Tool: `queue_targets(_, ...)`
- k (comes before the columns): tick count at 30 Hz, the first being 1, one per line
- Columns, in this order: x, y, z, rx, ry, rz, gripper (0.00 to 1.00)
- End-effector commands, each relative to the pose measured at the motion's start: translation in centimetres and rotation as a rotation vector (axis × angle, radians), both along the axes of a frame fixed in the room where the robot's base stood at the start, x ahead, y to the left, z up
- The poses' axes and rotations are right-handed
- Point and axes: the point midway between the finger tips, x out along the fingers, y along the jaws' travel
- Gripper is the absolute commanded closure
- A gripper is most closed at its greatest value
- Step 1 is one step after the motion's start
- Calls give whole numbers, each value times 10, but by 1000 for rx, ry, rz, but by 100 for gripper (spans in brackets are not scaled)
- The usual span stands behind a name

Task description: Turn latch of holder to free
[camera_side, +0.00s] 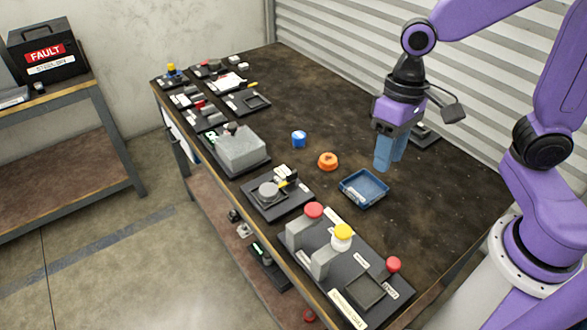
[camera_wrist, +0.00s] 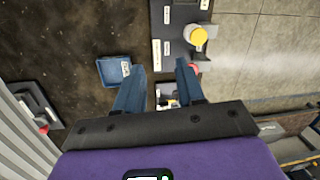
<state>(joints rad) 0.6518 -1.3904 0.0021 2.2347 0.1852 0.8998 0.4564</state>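My gripper (camera_side: 388,163) hangs above the table, just behind the blue tray, with its two blue fingers pointing down. In the wrist view the gripper (camera_wrist: 160,66) is open and empty, the fingers clearly apart. A black holder (camera_side: 262,206) with a round grey piece and a small yellow-and-black part on it lies near the table's front edge, left of the tray and well away from my gripper. The yellow-and-black part (camera_side: 285,178) may be its latch; I cannot tell its turn position. In the wrist view a fixture partly shows between the fingers, mostly hidden.
The blue tray (camera_side: 346,186) looks empty. A station with a yellow-capped bottle (camera_side: 342,234) and red knobs (camera_side: 314,210) fills the near end. A grey block (camera_side: 241,148) stands left. The table's back middle is clear.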

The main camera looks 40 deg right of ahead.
Motion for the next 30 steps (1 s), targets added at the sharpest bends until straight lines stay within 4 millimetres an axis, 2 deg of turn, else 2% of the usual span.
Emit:
queue_targets(1,17,4,-3,3,20,-103,62)
queue_targets(9,98,14,-16,35,126,-648,62)
queue_targets(18,189,-3,-40,81,258,-1247,62)
queue_targets(24,231,-24,-55,113,336,-1557,62)
queue_targets(30,247,-35,-63,127,374,-1689,62)
